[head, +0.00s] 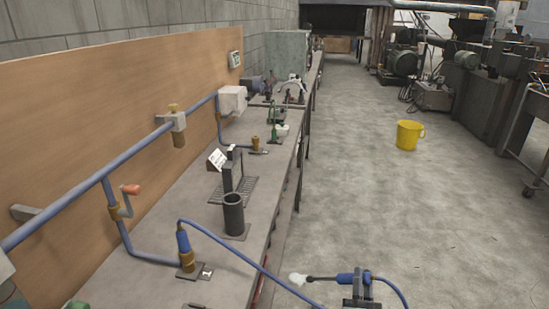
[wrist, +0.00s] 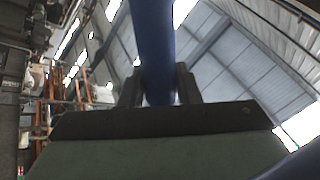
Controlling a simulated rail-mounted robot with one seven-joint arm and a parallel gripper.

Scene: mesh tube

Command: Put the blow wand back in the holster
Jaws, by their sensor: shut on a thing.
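The blow wand (head: 347,278) has a blue handle, a thin dark tube and a pale, whitish tip that points left in the head view. My gripper (head: 359,284) is shut on its blue handle, out over the floor to the right of the bench. In the wrist view, the blue handle (wrist: 152,45) stands between my two dark fingers. The likely holster is a dark, open-topped upright cylinder (head: 233,216) on a flat base on the bench. It looks empty, though its inside is dark. The wand is to the right of it and apart from it.
A blue hose (head: 245,257) runs from a blue and brass fitting (head: 185,250) on the bench (head: 150,285) to the wand. A dark upright block (head: 232,172) stands on a grate behind the cylinder. A wall pipe (head: 80,203) crosses at left. A yellow bucket (head: 409,135) stands on open floor.

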